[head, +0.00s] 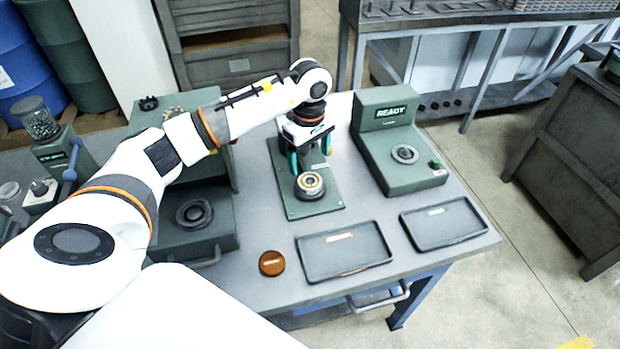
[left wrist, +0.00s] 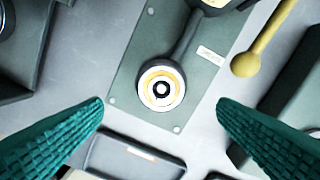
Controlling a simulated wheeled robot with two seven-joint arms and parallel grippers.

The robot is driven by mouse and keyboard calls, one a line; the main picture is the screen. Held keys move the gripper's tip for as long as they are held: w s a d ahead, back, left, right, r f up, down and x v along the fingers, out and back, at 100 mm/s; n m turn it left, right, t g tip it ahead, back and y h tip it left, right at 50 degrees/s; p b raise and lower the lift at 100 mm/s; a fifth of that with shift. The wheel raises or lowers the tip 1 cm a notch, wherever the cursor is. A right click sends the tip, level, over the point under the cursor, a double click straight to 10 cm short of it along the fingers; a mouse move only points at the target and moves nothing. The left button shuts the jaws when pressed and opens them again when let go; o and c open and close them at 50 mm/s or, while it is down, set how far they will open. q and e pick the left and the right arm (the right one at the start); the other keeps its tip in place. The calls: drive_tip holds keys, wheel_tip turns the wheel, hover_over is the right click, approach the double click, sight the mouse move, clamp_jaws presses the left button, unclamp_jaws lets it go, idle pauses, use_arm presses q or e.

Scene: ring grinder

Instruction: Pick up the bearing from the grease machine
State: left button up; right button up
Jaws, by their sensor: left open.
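The bearing (head: 310,183), a metal ring with a yellow-orange band, sits flat on a round holder on the green base plate (head: 329,203) of what appears to be the grease machine. In the left wrist view the bearing (left wrist: 161,88) lies centred between my fingers. My left gripper (head: 308,160) is open and empty, pointing down above and just behind the bearing. Its two teal ridged fingers spread to either side in the wrist view (left wrist: 160,102), apart from the bearing. The arm and gripper hide much of the machine's upper part. My right gripper is not in view.
A green machine (head: 372,160) with a READY screen stands to the right. Two dark trays (head: 343,270) (head: 442,241) and a small brown disc (head: 272,263) lie along the front. Another green machine (head: 212,240) is at left. A yellow-knobbed lever (left wrist: 246,63) rises near the right finger.

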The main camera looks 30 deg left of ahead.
sight(310, 181)
use_arm(q)
wheel_tip(310, 181, down, 3)
drive_tip(key=shift+r+p, duration=0.1)
drive_tip(key=shift+p, duration=0.25)
drive_tip(key=shift+f+p, duration=0.3)
wheel_tip(310, 181, down, 4)
drive_tip(key=shift+r+p, duration=0.15)
drive_tip(key=shift+p, duration=0.8)
drive_tip(key=shift+w+f, duration=0.1)
drive_tip(key=shift+f, duration=0.4)
drive_tip(key=c, duration=1.2)
